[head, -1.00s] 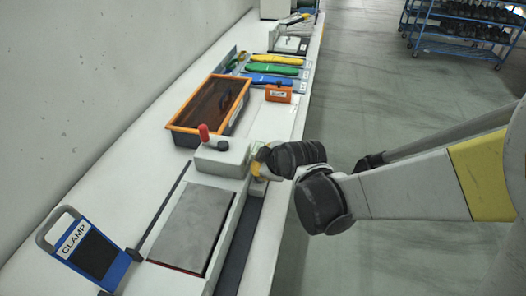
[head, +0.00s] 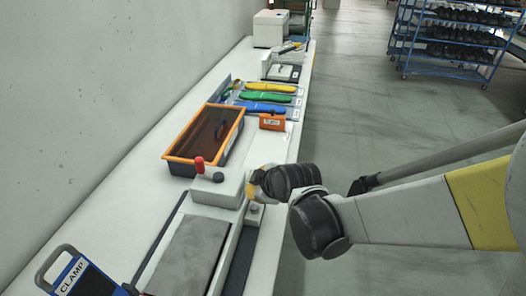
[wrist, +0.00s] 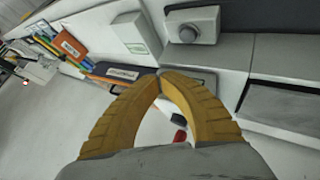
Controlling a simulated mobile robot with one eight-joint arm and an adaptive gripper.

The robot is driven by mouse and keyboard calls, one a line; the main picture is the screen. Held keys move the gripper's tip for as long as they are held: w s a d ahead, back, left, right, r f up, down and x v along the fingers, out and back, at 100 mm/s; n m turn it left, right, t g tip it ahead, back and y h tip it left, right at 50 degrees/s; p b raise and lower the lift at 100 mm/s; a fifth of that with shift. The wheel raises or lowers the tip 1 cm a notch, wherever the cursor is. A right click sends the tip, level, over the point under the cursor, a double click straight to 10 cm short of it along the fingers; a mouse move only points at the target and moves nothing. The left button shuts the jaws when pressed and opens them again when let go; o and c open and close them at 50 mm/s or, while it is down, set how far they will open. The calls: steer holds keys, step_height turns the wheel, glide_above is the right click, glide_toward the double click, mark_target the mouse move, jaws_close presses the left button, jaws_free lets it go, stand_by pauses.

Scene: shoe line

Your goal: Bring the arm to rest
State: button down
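My gripper (head: 256,184) is over the front edge of the white workbench (head: 125,190), right beside the white clamp block with the red-knobbed lever (head: 199,165). In the wrist view, its two yellow fingers (wrist: 160,78) curve in and meet at the tips, so it is shut. No object shows pinched at the tips. My arm reaches in from the right of the head view.
A grey plate (head: 190,255) and a blue CLAMP sign (head: 80,279) are at the near end. An orange-rimmed tray (head: 168,157), a small orange box (head: 272,121) and coloured insoles (head: 265,97) lie farther along. A blue shoe rack (head: 450,60) stands back right. The floor between is clear.

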steer(key=s+d+r+m+h, duration=0.2)
steer(key=s+d+r+m, duration=0.2)
steer(key=s+d+m, duration=0.4)
steer(key=s+d+r+m+h, duration=0.3)
steer(key=s+d+m, duration=0.4)
steer(key=d, duration=1)
steer(key=s+r, duration=0.1)
steer(key=s, duration=0.1)
steer(key=shift+s+d+m+g, duration=0.3)
steer(key=shift+s+d+m, duration=0.1)
